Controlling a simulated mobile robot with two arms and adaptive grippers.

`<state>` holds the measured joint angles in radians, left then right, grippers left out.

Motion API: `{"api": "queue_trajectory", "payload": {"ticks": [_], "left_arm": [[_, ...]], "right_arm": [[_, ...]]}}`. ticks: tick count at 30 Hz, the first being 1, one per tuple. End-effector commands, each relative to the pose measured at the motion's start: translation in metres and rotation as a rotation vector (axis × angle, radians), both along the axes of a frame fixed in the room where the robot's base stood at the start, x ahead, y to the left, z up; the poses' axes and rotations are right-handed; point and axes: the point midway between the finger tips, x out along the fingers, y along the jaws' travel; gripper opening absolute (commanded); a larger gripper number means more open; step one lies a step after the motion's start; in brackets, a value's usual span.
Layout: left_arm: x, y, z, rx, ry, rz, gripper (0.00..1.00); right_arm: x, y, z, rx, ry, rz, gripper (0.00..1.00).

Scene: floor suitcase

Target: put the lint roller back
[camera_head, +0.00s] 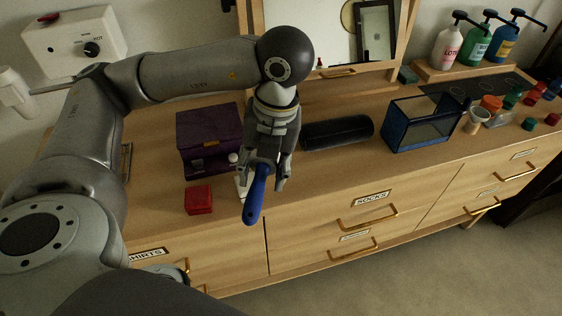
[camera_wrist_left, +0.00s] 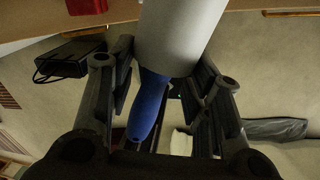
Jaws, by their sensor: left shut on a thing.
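The lint roller has a blue handle (camera_head: 254,198) and a white roll. My left gripper (camera_head: 264,178) is shut on it above the front edge of the dresser, with the handle pointing down toward the camera. In the left wrist view the white roll (camera_wrist_left: 180,32) sits at the top between the fingers, and the blue handle (camera_wrist_left: 148,106) runs down between them. In the head view the gripper hides most of the roll. A small white piece (camera_head: 241,187) shows beside the gripper; I cannot tell whether it is the roll or a stand. My right gripper is not in view.
On the wooden dresser (camera_head: 330,185) stand a purple box (camera_head: 208,135), a red box (camera_head: 199,199), a black cylinder (camera_head: 337,132) and a blue-framed glass box (camera_head: 422,124). Pump bottles (camera_head: 478,45) stand on a riser at the back right. The dresser's front middle strip is clear.

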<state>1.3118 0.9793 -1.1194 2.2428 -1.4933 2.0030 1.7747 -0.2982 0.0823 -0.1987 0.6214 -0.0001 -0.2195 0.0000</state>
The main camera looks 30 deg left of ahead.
Motion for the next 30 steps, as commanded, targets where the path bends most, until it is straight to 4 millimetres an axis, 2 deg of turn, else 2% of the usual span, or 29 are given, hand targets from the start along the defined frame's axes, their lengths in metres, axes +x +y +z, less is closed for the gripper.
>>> {"api": "queue_trajectory", "payload": {"ticks": [3, 6, 12, 14, 23, 30], "left_arm": [[-0.003, 0.005, -0.006, 0.0, 0.003, 0.216, 0.23], [-0.005, 0.007, -0.007, 0.0, 0.003, 0.345, 0.23], [0.0, 0.009, -0.01, -0.001, 0.003, 0.457, 0.23], [0.009, 0.01, -0.014, -0.001, 0.003, 0.464, 0.23], [0.078, 0.017, -0.042, 0.001, 0.004, 0.462, 0.23], [0.115, 0.021, -0.085, 0.002, 0.004, 0.459, 0.23]], "right_arm": [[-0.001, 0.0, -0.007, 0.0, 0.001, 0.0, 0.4], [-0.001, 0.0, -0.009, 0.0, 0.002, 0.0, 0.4], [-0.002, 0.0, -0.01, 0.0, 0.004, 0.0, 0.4], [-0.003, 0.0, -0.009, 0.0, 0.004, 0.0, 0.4], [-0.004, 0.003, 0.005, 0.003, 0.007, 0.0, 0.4], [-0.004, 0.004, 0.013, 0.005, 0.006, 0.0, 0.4]]}}
